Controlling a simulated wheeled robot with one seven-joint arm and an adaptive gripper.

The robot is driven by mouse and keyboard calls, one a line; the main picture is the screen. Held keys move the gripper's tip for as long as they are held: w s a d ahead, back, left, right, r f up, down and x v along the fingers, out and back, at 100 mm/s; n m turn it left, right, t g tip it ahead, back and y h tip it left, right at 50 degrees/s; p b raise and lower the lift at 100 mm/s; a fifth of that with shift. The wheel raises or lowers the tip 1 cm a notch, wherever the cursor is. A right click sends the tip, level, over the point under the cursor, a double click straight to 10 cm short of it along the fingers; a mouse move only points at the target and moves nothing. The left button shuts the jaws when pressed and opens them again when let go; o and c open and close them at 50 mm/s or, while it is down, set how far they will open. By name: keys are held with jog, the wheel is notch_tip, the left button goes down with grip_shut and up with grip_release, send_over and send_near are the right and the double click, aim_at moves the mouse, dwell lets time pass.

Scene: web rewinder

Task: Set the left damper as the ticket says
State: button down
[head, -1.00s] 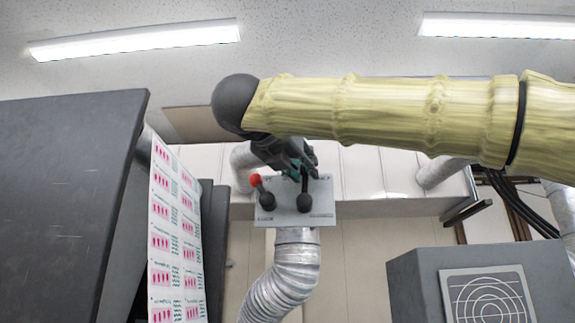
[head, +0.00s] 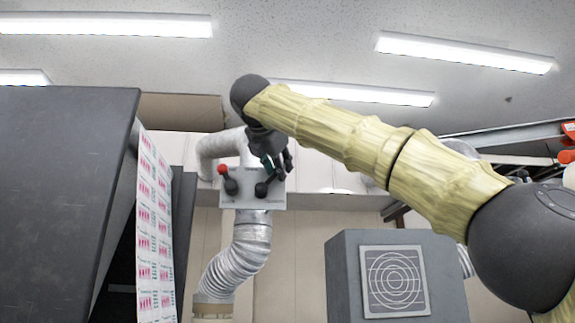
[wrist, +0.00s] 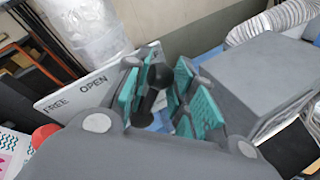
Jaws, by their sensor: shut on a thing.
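A grey damper panel (head: 252,201) is fixed to a silver duct in the middle of the head view. Its left lever has a red knob (head: 222,169) and leans up and left. Its right lever (head: 262,188) is black and leans up and right. My gripper (head: 279,164) is at the upper end of the black lever. In the wrist view, the teal pads of my gripper (wrist: 160,92) are shut around the black lever (wrist: 157,77). The red knob (wrist: 44,133) is partly hidden at lower left. The panel (wrist: 82,92) reads FREE and OPEN; another word is mostly hidden. No readable ticket shows.
A large dark slab (head: 60,190) and a printed web (head: 152,235) with pink marks stand to the left. A grey box (head: 345,270) with a circle pattern stands at lower right. The bent silver duct (head: 236,262) runs below the panel.

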jog(key=shift+d+f+m+y+b, duration=0.25)
jog(key=shift+d+m+y+b, duration=0.05)
jog(key=shift+m, duration=0.1)
dwell(0.3)
jog(key=c, duration=1.4)
grip_release()
jog(key=shift+c, duration=0.2)
jog(key=shift+o, duration=1.4)
jog(key=shift+w, duration=0.25)
jog(key=shift+s, duration=0.1)
jog(key=v, duration=1.2)
